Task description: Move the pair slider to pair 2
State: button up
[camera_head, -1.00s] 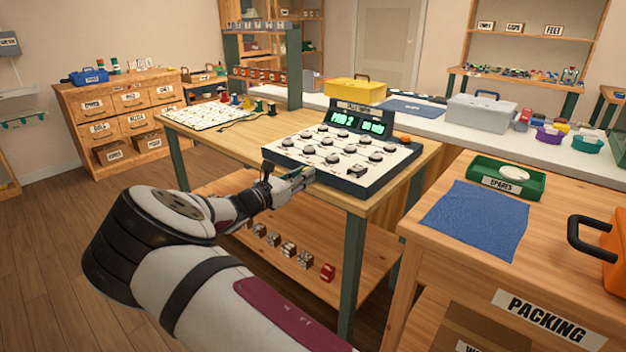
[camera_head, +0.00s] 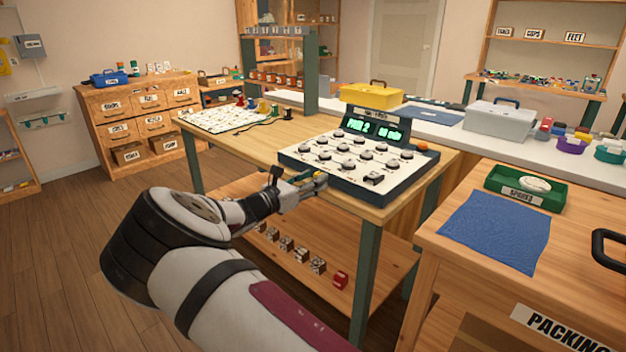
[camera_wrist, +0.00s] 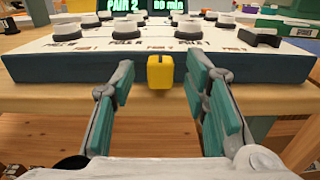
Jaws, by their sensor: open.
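A white-topped dial console (camera_head: 350,162) with a dark front stands on the wooden bench. Its green display (camera_head: 372,128) reads "PAIR 2" and a second green readout, and the display also shows in the wrist view (camera_wrist: 125,5). A yellow slider knob (camera_wrist: 160,72) sticks out from the console's dark front face. My gripper (camera_head: 312,184) is at the console's front edge. In the wrist view my gripper (camera_wrist: 158,95) is open, with one teal-padded finger on each side of the yellow knob and gaps between. The slider's position markings are hard to read.
The wooden bench (camera_head: 220,150) has a board with small parts at its far left. A packing table (camera_head: 460,250) with a blue cloth (camera_head: 497,230) and green tray (camera_head: 527,188) stands to the right. A lower shelf holds several small boxes.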

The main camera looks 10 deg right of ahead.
jog(key=v, duration=1.1)
jog(key=s+d+r+m+g+y, duration=0.3)
jog(key=s+d+m+g, duration=0.2)
jog(key=s+d+m, duration=0.3)
jog(key=s+d+r+m+g+y, duration=0.25)
jog(key=s+d+m+g, duration=0.3)
jog(key=s+d, duration=0.5)
jog(key=s+a+r+m+y, duration=0.2)
jog(key=s+m+y, duration=0.3)
jog(key=s, duration=1.1)
jog(key=s+a+r+m+y, duration=0.2)
jog(key=s+m+y, duration=0.35)
jog(key=s, duration=1.05)
notch_tip(320, 180, up, 23)
jog(key=m+t+h+p, duration=0.1)
jog(key=t+p, duration=0.3)
jog(key=p, duration=1.7)
jog(key=shift+s+f, duration=0.2)
jog(key=shift+s, duration=0.1)
